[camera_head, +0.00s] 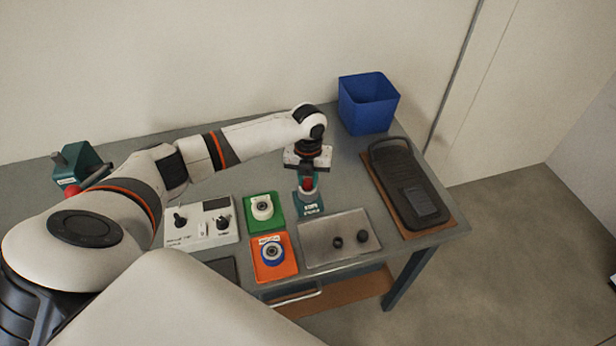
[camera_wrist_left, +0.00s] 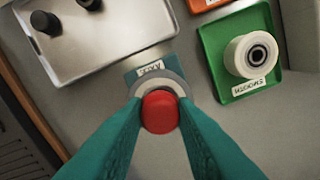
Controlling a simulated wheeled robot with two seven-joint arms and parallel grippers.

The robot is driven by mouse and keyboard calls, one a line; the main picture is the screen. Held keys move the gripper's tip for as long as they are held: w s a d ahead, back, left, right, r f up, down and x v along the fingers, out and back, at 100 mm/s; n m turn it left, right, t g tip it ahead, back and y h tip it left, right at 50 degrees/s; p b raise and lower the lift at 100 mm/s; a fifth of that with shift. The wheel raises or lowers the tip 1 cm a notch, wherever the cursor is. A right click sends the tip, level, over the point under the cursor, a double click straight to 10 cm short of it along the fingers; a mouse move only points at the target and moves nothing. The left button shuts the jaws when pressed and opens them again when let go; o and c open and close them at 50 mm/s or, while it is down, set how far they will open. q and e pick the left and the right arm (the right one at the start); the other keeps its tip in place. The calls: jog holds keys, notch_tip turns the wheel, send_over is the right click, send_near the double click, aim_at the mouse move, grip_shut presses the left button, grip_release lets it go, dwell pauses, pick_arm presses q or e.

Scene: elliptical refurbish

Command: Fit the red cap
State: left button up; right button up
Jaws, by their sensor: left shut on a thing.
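The red cap (camera_wrist_left: 161,112) sits between the two teal fingertips of my left gripper (camera_wrist_left: 158,118) in the left wrist view. The gripper is shut on it. Just beyond the cap are a grey ring (camera_wrist_left: 172,77) and a teal labelled block (camera_wrist_left: 148,68). In the head view the red cap (camera_head: 308,183) is under my left gripper (camera_head: 308,178), above the teal block (camera_head: 310,204). I cannot tell whether the cap touches the ring or block. My right gripper is not in view.
A green tray (camera_head: 278,217) holds a white wheel, and an orange tray (camera_head: 288,272) holds a blue-rimmed one. A metal tray (camera_head: 362,222) holds two dark knobs. A control panel (camera_head: 190,238), blue bin (camera_head: 366,112) and black device (camera_head: 405,180) stand around.

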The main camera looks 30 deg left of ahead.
pick_arm(q)
jog(key=shift+f, duration=0.35)
dwell(0.3)
jog(key=o, duration=1)
jog(key=shift+r, duration=0.1)
notch_tip(320, 180, up, 12)
jog(key=b, duration=0.3)
